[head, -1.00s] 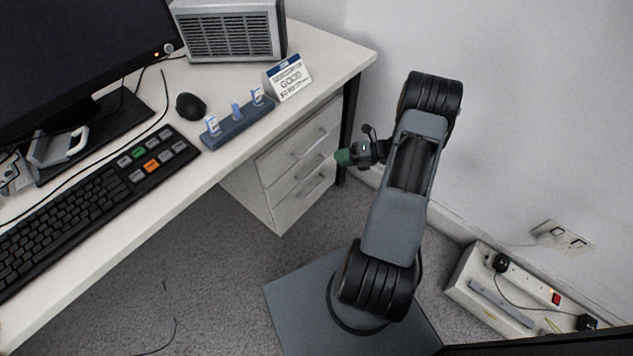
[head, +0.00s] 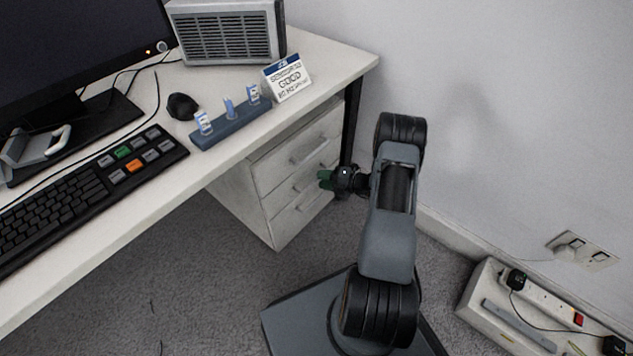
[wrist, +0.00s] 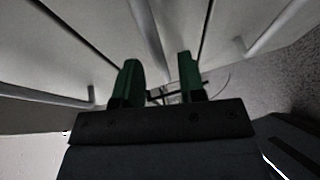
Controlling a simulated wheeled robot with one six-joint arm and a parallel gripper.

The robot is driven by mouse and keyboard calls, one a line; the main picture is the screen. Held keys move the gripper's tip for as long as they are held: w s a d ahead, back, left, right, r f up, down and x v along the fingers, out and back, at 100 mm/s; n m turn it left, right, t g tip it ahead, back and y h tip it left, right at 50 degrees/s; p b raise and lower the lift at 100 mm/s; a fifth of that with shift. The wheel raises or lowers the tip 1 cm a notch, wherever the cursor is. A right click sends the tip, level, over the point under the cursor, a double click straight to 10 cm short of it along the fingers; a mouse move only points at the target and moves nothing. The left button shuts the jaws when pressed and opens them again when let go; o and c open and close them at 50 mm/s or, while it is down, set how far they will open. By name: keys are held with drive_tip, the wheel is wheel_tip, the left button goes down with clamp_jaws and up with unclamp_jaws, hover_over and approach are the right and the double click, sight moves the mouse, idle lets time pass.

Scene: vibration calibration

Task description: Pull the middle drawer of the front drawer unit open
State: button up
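The white drawer unit (head: 243,194) stands under the desk, with three drawers that look shut. The middle drawer (head: 282,197) has a bar handle (head: 309,179). My gripper (head: 325,179) is in front of that drawer's right part, at the handle. In the wrist view my gripper (wrist: 160,76) has its two green fingers apart, with the middle handle (wrist: 149,42) running down between them. I cannot tell whether either finger touches it. The handles of the neighbouring drawers lie outside the fingers, left (wrist: 48,96) and right (wrist: 277,27).
The desk (head: 335,62) overhangs the unit, and its black leg (head: 350,118) stands close behind my gripper. A wall (head: 480,110) is to the right. A box with a power strip (head: 480,293) lies at lower right.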

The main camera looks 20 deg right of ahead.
drive_tip(key=shift+b+x, duration=0.3)
drive_tip(key=shift+x, duration=1.15)
clamp_jaws()
